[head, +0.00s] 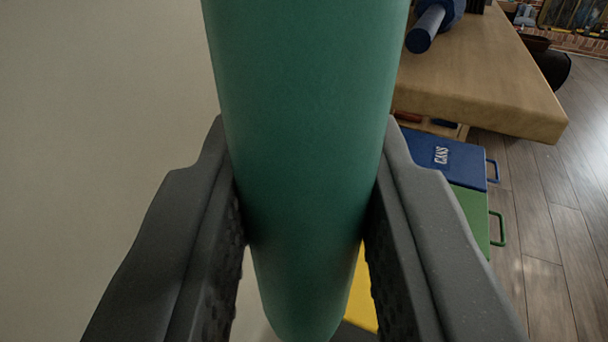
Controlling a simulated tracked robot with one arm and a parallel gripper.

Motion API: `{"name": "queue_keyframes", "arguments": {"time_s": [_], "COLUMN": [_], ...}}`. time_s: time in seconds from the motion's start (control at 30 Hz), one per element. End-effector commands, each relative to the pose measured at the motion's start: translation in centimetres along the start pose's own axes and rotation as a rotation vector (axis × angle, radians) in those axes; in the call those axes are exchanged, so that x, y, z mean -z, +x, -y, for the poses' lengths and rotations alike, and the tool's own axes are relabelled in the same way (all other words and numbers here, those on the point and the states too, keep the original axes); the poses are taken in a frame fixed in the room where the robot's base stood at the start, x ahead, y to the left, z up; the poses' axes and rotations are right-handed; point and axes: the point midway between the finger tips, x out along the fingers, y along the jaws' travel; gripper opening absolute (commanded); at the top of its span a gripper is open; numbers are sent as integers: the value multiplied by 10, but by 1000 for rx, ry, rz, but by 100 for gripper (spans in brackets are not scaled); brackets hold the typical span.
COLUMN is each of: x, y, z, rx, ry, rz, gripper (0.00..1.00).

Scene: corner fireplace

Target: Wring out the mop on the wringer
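A thick green rod with a rounded lower end, which looks like the mop's handle (305,60), fills the middle of the head view and runs out of the top. My gripper (305,135) has one grey finger on each side of it. Both fingers press against its sides, so the gripper is shut on it. The mop's head is not in view. I cannot make out the wringer in this view.
A wooden table (490,85) with a blue dumbbell-like object (428,25) stands at the upper right. Plank floor (555,230) is open at right; a plain pale surface (100,120) fills the left.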

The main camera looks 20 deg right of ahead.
Motion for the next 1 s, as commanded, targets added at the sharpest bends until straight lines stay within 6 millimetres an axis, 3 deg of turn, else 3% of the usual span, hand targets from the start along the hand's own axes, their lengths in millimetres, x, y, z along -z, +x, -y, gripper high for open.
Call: {"name": "queue_keyframes", "arguments": {"time_s": [0.47, 1.0], "x": [4, 40], "y": [0, 0], "z": [0, 0], "rx": [0, 0], "ry": [-1, -2], "rz": [-4, -6], "gripper": [0, 0]}}
